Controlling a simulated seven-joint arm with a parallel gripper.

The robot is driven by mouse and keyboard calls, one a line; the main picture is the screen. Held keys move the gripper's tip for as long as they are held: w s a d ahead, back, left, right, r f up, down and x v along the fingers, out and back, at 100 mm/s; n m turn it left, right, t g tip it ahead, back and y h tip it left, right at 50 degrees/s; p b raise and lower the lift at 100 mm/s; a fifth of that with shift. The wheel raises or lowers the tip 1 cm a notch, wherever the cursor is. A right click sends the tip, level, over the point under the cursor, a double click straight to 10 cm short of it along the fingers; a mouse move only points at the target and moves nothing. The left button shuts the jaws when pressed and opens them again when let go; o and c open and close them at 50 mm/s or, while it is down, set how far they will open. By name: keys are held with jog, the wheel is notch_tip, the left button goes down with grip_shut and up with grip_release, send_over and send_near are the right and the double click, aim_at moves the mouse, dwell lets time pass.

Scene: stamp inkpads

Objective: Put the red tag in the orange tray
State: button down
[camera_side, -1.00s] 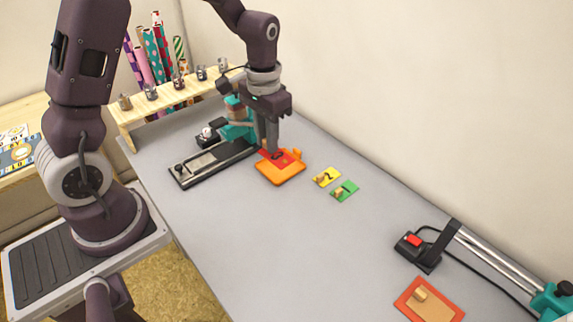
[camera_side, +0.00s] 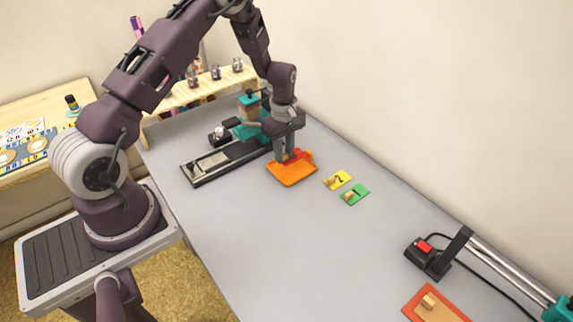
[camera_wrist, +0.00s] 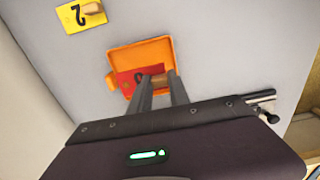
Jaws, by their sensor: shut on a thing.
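The red tag (camera_side: 298,155) has a dark mark and a small wooden grip. It is at the orange tray (camera_side: 290,176), over the tray's back part. My gripper (camera_side: 285,158) is shut on the tag's grip, pointing down. In the wrist view my fingertips (camera_wrist: 159,78) close on the grip, and the red tag (camera_wrist: 126,80) lies within the outline of the orange tray (camera_wrist: 140,54). The fingers hide part of the tag. I cannot tell whether the tag touches the tray floor.
A yellow tag (camera_side: 340,179) and a green tag (camera_side: 358,192) lie right of the tray. A stamp press with a long dark base (camera_side: 225,163) stands close on the left. A black device with a red button (camera_side: 424,246) is at the far right. The table's middle front is clear.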

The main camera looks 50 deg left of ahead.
aim_at(284, 164)
jog(key=shift+f, duration=2.2)
jog(key=shift+f, duration=0.1)
jog(key=c, duration=1.2)
grip_release()
jog(key=shift+c, duration=0.2)
